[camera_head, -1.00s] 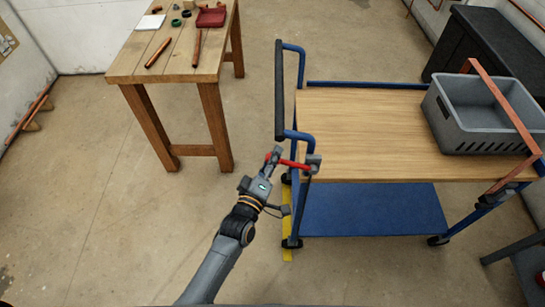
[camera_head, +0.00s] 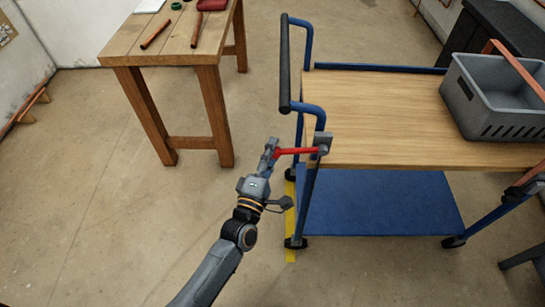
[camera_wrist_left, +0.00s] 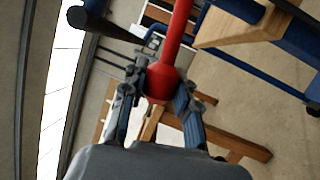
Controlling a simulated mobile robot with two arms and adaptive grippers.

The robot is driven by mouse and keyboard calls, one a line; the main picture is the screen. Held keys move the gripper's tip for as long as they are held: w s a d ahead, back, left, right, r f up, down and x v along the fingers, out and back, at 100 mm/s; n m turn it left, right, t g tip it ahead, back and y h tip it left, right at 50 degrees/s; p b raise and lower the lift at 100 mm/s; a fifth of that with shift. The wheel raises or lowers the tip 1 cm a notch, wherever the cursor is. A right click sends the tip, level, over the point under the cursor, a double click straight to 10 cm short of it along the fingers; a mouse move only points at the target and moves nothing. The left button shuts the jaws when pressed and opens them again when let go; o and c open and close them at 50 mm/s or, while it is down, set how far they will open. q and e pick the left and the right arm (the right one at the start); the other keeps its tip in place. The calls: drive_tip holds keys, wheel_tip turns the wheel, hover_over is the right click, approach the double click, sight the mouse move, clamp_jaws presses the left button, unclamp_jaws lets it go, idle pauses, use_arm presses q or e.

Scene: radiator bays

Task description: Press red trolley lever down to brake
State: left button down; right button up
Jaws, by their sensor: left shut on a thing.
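The red lever (camera_head: 297,151) sticks out to the left from a grey bracket (camera_head: 322,143) at the near left corner of the blue trolley (camera_head: 318,118). It looks close to level in the head view. My left gripper (camera_head: 271,151) is shut on the lever's free end. In the left wrist view the red lever (camera_wrist_left: 174,45) runs up from its thick end, which sits between the two fingers of my left gripper (camera_wrist_left: 158,92).
The trolley has a wooden top (camera_head: 390,115) with a grey crate (camera_head: 490,100) at its right and a blue lower shelf (camera_head: 380,205). A wooden workbench (camera_head: 170,45) stands at back left. Yellow floor tape (camera_head: 290,225) runs by the trolley's left wheels. Floor at the left is clear.

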use_arm(q)
drive_tip(key=shift+d+f+n+t+y+b, duration=0.15)
drive_tip(key=shift+d+f+n+t+b, duration=0.1)
drive_tip(key=shift+f+n+b, duration=0.7)
drive_tip(key=shift+d+f+n+t+y+b, duration=0.2)
drive_tip(key=shift+f+n+b, duration=0.25)
drive_tip(key=shift+b, duration=0.75)
drive_tip(key=shift+d+f+n+t+y+b, duration=0.15)
drive_tip(key=shift+f+n+t+b, duration=0.1)
drive_tip(key=shift+f+n+b, duration=0.7)
use_arm(e)
wheel_tip(320, 180, down, 8)
use_arm(q)
drive_tip(key=shift+r, duration=0.3)
drive_tip(key=c, duration=1.3)
unclamp_jaws()
drive_tip(key=shift+o, duration=0.2)
drive_tip(key=shift+s, duration=0.15)
drive_tip(key=v, duration=1.1)
drive_tip(key=shift+s, duration=0.4)
drive_tip(key=shift+a+f, duration=0.1)
